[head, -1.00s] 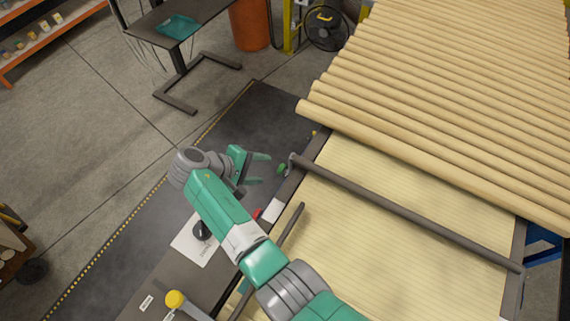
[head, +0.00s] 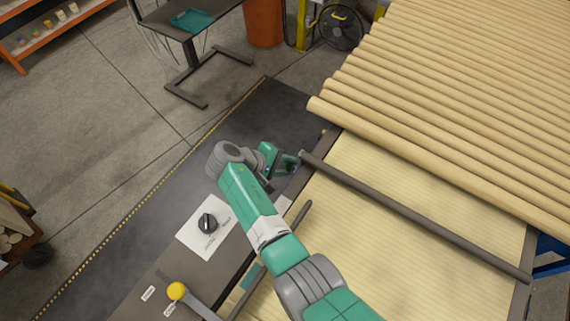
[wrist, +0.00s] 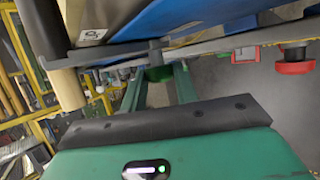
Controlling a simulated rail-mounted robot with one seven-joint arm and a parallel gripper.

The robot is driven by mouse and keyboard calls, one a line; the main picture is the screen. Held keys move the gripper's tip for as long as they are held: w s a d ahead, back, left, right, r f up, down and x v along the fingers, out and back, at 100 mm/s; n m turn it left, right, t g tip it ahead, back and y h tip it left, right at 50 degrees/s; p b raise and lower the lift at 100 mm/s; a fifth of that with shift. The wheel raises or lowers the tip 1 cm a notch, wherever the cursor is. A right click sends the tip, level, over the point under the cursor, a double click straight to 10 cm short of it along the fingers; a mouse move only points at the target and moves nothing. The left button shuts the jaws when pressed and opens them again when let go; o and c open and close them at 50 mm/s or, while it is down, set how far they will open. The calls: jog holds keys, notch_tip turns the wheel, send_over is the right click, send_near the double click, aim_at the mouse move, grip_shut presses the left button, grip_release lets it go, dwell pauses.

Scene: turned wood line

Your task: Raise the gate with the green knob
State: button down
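The green knob (wrist: 158,73) shows in the wrist view between the tips of my two fingers, under a dark bar end. My gripper (wrist: 160,82) is open around it, with a finger on each side and no clear grip on it. In the head view my gripper (head: 288,162) is at the left end of a long dark bar (head: 410,211), which looks like the gate and lies across the pale bed in front of the wooden rods. The knob is mostly hidden by my fingers there.
Wooden rods (head: 450,100) fill the bed beyond the bar. A red mushroom button (wrist: 295,64) is at the right in the wrist view. A black rotary selector (head: 208,222) and a yellow-knobbed lever (head: 177,291) are on the near side panel.

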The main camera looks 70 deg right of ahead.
notch_tip(320, 180, up, 8)
jog(key=p, duration=0.6)
jog(key=shift+f+p, duration=0.15)
jog(key=shift+p, duration=0.15)
jog(key=c, duration=1.1)
grip_release()
jog(key=shift+o, duration=0.2)
jog(key=v, duration=0.7)
jog(key=shift+w+a+r, duration=0.2)
jog(key=shift+w+a, duration=0.05)
jog(key=shift+a, duration=0.05)
